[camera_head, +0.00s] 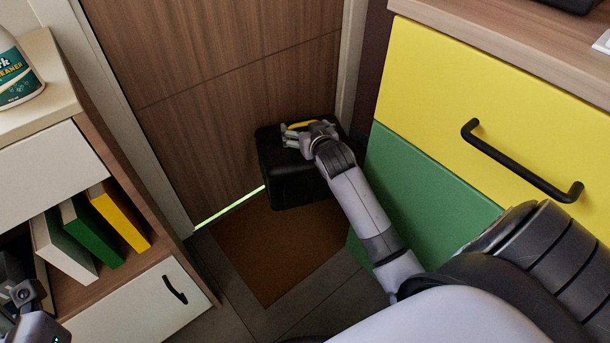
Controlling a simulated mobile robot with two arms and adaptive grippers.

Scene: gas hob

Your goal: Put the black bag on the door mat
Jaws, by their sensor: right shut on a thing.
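The black bag (289,180) is a dark boxy shape in front of the wooden door, in the middle of the head view. It overlaps the far part of the brown door mat (262,254); I cannot tell whether it touches the mat. My right gripper (296,132) is at the top of the bag, shut on it, by a yellow part at the top. The arm hides the bag's right side. Part of my left arm shows at the bottom left corner; its fingertips are not in view.
A drawer unit with yellow (430,75) and green fronts and a black handle (522,160) stands on the right. A low shelf with several books (85,230) and a cleaner bottle (15,75) stands on the left. Bare tiled floor (325,305) lies in front of the mat.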

